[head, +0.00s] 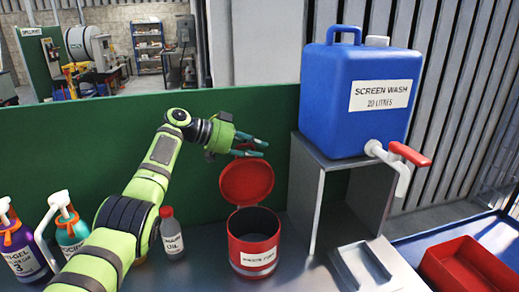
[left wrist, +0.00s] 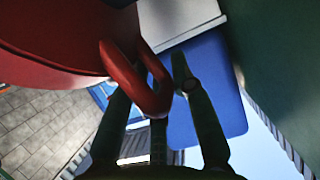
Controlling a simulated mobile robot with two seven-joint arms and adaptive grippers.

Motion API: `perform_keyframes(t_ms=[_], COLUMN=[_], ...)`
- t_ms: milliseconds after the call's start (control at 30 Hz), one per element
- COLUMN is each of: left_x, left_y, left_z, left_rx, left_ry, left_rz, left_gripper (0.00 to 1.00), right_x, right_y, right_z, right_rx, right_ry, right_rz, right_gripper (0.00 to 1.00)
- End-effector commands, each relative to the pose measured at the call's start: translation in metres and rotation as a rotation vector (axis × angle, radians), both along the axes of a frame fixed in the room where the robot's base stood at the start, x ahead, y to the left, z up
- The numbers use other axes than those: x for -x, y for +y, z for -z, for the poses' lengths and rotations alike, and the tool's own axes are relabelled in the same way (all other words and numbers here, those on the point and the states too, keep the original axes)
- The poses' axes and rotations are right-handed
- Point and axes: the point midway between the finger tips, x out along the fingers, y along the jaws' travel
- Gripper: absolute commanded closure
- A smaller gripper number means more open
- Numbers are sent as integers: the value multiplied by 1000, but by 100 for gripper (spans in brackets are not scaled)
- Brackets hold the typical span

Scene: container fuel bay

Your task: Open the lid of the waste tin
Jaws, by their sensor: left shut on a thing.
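The waste tin (head: 254,252) is a red can with a white label, standing on the bench in the head view. Its red lid (head: 246,182) stands raised and tilted back at the rear of the rim, and the tin's dark inside shows. My left gripper (head: 265,149) is at the top edge of the lid, its dark fingers pointing right. In the left wrist view, the lid (left wrist: 55,40) fills the upper left, and its red loop handle (left wrist: 122,72) lies between my fingers (left wrist: 160,95). The gripper is shut on this handle. My right gripper is out of view.
A blue screen wash container (head: 365,100) with a red-handled tap (head: 408,154) stands on a metal stand (head: 305,195) right of the tin. A red-capped oil bottle (head: 171,235) and pump bottles (head: 20,240) stand left. A red tray (head: 465,265) lies right. A green panel stands behind.

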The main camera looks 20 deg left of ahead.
Motion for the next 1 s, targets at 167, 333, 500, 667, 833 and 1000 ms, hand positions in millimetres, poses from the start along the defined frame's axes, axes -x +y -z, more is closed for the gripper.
perform_keyframes(t_ms=[167,333,500,667,833,1000], left_x=[-5,-6,-7,-7,-7,-6], left_y=[9,11,12,12,12,11], left_z=[5,7,8,8,9,10], left_rx=[-13,-15,-17,-18,-19,-17], left_ry=[-2,-1,0,1,1,6], left_rz=[-13,-12,-12,-12,-12,-9], left_gripper=[100,100,100,100,67,67], right_x=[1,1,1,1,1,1], right_y=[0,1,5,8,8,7], right_z=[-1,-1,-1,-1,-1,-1], right_rx=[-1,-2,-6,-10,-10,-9], right_ry=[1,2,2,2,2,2], right_rz=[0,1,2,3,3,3], right_gripper=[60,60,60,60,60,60])
